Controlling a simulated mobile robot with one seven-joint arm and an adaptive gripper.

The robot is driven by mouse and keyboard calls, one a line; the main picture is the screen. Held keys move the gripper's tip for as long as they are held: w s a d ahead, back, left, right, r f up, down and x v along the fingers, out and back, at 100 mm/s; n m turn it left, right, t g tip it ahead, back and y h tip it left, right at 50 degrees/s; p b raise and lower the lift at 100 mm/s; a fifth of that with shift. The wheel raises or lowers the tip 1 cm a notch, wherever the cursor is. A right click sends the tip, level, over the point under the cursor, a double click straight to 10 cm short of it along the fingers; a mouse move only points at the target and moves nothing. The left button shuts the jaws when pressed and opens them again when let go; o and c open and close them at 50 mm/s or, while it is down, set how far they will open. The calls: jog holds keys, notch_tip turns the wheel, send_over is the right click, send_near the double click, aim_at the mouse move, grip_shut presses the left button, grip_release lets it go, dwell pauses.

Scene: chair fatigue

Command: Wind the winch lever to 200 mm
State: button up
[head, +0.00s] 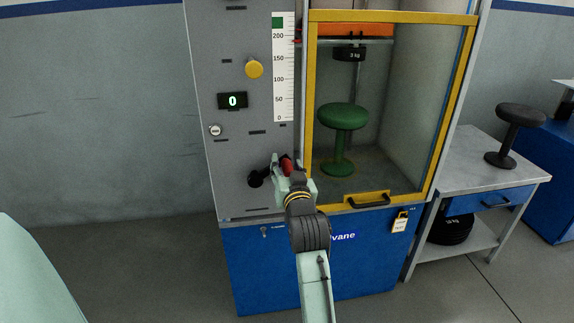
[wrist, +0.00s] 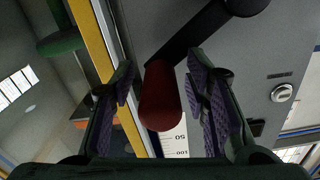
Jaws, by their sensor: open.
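The winch lever has a black hub (head: 256,179) low on the grey panel and a red grip (head: 286,165). In the wrist view the red grip (wrist: 160,98) stands between my two fingers, with the black crank arm (wrist: 192,38) running to the hub at top right. My gripper (wrist: 163,100) is open, a finger on each side of the grip with visible gaps. In the head view my gripper (head: 290,172) partly hides the grip. The vertical scale (head: 283,80) reads 0 to 200 upward. The orange carriage (head: 348,30) is high, near the 200 mark.
A yellow-framed window (head: 311,110) is right of the panel, with a green stool (head: 343,118) inside. The display (head: 232,101) reads 0. A side table (head: 490,180) with a dark stool (head: 518,120) stands right. Left floor is clear.

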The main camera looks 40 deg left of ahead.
jog(key=shift+c, duration=0.6)
grip_shut()
dwell(0.3)
